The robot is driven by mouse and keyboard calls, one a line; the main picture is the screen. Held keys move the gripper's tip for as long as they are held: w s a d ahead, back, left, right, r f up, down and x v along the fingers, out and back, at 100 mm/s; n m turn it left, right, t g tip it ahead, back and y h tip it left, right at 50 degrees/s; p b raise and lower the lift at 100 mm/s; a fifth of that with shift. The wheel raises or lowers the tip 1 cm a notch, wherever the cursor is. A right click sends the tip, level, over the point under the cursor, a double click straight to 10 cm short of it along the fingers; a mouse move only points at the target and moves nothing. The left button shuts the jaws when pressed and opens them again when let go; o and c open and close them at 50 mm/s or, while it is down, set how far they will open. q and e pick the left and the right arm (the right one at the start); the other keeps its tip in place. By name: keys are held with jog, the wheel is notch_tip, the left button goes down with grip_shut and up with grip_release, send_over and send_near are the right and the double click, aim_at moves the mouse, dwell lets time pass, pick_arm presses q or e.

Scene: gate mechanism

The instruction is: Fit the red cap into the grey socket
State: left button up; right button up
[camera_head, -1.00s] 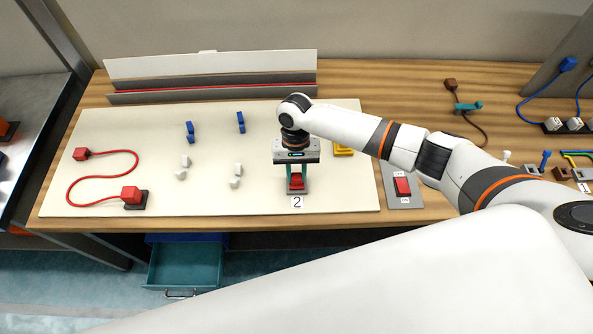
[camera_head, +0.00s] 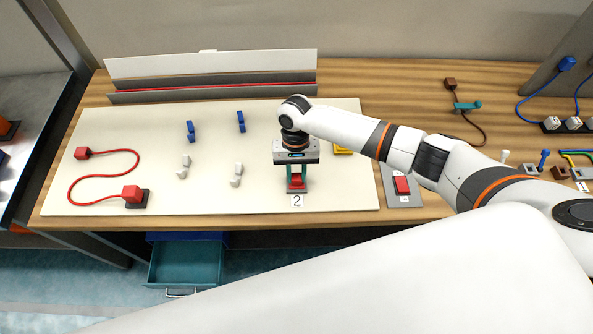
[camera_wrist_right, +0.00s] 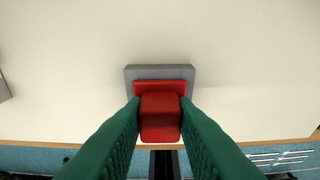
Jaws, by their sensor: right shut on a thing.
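The red cap (camera_head: 297,181) is between the green fingers of my right gripper (camera_head: 297,176), near the front edge of the pale board, just behind a card marked 2. In the right wrist view the gripper (camera_wrist_right: 160,110) is shut on the red cap (camera_wrist_right: 160,117), one finger on each side. The grey socket (camera_wrist_right: 160,72) shows as a grey block right behind and under the cap. In the head view only a little grey (camera_head: 296,191) shows around the cap. I cannot tell whether the cap is seated in the socket or just above it. My left gripper is not in view.
On the board (camera_head: 90,125), a red cable (camera_head: 75,182) with red plugs lies left, with small white pieces (camera_head: 237,175) and blue pieces (camera_head: 191,131) between. A red switch (camera_head: 402,186) on a grey plate is right of the gripper. An open drawer (camera_head: 187,262) is below the bench.

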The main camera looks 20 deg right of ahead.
jog(key=shift+s+f, duration=0.1)
jog(key=shift+f, duration=0.05)
jog(key=o, duration=1.1)
jog(key=shift+s+d, duration=0.1)
jog(key=shift+s, duration=0.05)
jog(key=shift+w, duration=0.3)
jog(key=shift+r, duration=0.2)
jog(key=b+v, duration=0.2)
jog(key=v, duration=0.9)
jog(key=shift+r, duration=0.25)
